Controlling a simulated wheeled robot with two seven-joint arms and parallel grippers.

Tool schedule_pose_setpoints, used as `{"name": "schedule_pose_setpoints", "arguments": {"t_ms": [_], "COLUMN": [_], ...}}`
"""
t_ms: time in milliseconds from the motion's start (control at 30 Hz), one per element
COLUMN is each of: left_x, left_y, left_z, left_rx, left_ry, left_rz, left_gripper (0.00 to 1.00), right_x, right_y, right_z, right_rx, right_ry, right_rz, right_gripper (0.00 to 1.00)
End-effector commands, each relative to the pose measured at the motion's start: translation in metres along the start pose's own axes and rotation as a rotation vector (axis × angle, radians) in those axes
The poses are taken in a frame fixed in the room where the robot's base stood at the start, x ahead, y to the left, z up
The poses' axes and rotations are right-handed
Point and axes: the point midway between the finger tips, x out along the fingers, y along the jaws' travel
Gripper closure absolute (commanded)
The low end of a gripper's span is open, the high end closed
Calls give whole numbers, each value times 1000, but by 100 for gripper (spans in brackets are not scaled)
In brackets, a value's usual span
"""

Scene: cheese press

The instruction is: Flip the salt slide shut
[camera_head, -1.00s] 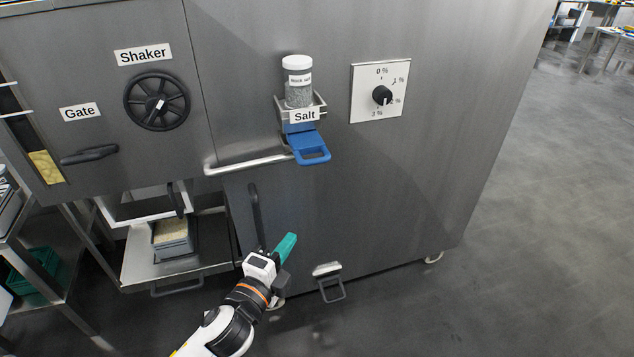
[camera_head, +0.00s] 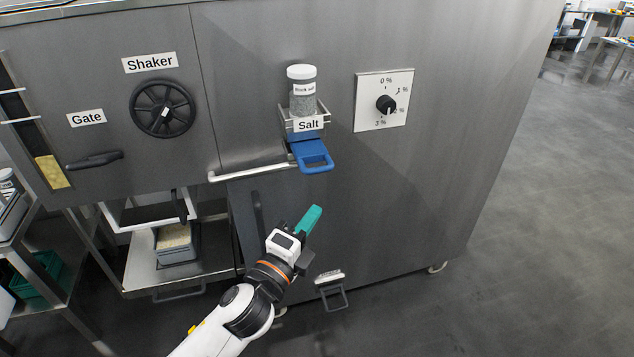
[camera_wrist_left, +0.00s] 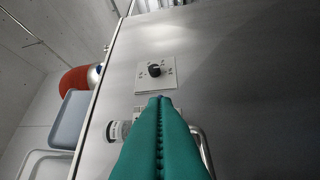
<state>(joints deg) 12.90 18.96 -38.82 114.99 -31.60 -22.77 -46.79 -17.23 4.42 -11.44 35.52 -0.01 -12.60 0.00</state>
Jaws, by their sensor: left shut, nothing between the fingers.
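The salt slide (camera_head: 312,155) is a blue plate with a loop handle. It sticks out below the Salt label (camera_head: 309,124) on the grey machine front. A salt jar (camera_head: 302,92) with a white lid stands in the holder above it. My left gripper (camera_head: 313,216), with teal fingers, is shut and empty. It is below the slide in the head view and apart from it. In the left wrist view, the shut fingers (camera_wrist_left: 158,135) cover most of the slide area, and the jar (camera_wrist_left: 118,131) shows beside them. My right gripper is not in view.
A dial (camera_head: 386,104) with percent marks is right of the salt holder. A horizontal bar (camera_head: 250,171) juts out left of the slide. A black wheel (camera_head: 162,108) and the Gate handle (camera_head: 95,160) are further left. A foot pedal (camera_head: 331,289) is low down.

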Motion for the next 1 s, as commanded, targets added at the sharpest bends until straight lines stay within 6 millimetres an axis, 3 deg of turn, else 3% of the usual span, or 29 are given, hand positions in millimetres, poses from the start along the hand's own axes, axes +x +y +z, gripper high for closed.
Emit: {"name": "schedule_pose_setpoints", "arguments": {"t_ms": [200, 400, 1000], "left_x": [49, 70, 82], "left_y": [2, 1, -1], "left_z": [0, -20, -33], "left_rx": [0, 2, 1], "left_ry": [1, 0, 1], "left_rz": [1, -1, 0], "left_gripper": [100, 100, 100], "right_x": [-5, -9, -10], "right_y": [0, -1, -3], "right_z": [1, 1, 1], "right_rx": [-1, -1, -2], "right_ry": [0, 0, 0], "right_rz": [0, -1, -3], "right_gripper": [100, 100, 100]}}
